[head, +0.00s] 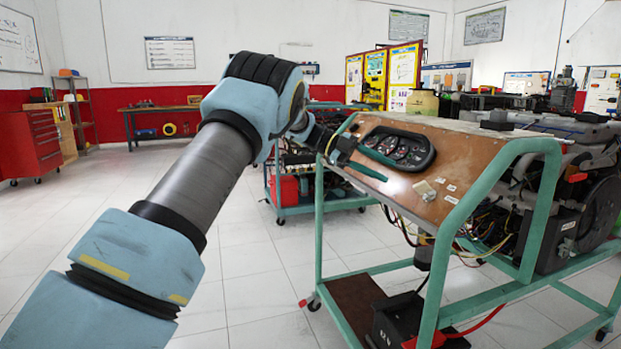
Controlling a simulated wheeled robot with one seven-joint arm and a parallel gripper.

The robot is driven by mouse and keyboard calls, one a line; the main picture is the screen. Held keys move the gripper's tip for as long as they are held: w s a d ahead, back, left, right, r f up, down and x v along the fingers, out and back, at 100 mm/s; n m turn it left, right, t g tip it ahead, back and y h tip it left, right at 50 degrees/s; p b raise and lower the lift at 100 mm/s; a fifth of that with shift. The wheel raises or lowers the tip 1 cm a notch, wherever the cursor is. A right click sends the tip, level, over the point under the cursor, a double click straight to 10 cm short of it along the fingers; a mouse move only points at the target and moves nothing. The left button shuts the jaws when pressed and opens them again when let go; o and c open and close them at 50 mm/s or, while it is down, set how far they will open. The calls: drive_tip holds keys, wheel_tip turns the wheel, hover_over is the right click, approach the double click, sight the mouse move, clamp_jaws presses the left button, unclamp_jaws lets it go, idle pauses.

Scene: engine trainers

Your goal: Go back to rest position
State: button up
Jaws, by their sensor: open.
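My arm reaches from the lower left up and across to the sloped wooden dashboard panel (425,165) of the engine trainer. My gripper (352,154) is small and partly hidden by my wrist in the head view. It is open, at the left end of the panel, close to the gauge cluster (398,148). I see nothing held in it. Whether it touches the panel cannot be told.
The trainer's green frame (457,218) stands on wheels at the right, with an engine (590,200) behind the panel. A second trainer cart (318,195) stands behind. A red tool cabinet (30,145) is far left. The tiled floor (245,275) between is clear.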

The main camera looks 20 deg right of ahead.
drive_tip(key=w+a+r+n+t+h, duration=0.35)
drive_tip(key=w+n+t, duration=0.25)
drive_tip(key=w, duration=0.3)
drive_tip(key=w+a+r+n+t+h, duration=0.35)
drive_tip(key=w+n+t, duration=0.2)
drive_tip(key=w, duration=0.25)
drive_tip(key=w+a+f+n+t+y, duration=0.35)
drive_tip(key=a+n+t, duration=0.2)
drive_tip(key=a, duration=0.55)
drive_tip(key=w+a+f+n+t+y, duration=0.25)
drive_tip(key=a+n+t+y, duration=0.35)
drive_tip(key=a, duration=0.5)
drive_tip(key=s+a+f+n+g+y, duration=0.35)
drive_tip(key=s+a+f, duration=0.2)
drive_tip(key=a, duration=0.25)
drive_tip(key=s+a+f+n+g+y, duration=0.2)
drive_tip(key=s+a+f+n, duration=0.25)
drive_tip(key=s+a, duration=0.35)
drive_tip(key=s+a+f+n+g+y, duration=0.1)
drive_tip(key=s+a+f+n+g, duration=0.15)
drive_tip(key=s, duration=0.65)
drive_tip(key=s+a+f+n+g+y, duration=0.1)
drive_tip(key=s+a+f+n+g, duration=0.2)
drive_tip(key=s, duration=0.6)
wheel_tip(320, 180, up, 13)
drive_tip(key=s+a+p, duration=0.1)
drive_tip(key=p, duration=1.2)
drive_tip(key=shift+m+p, duration=0.3)
drive_tip(key=shift+m, duration=0.05)
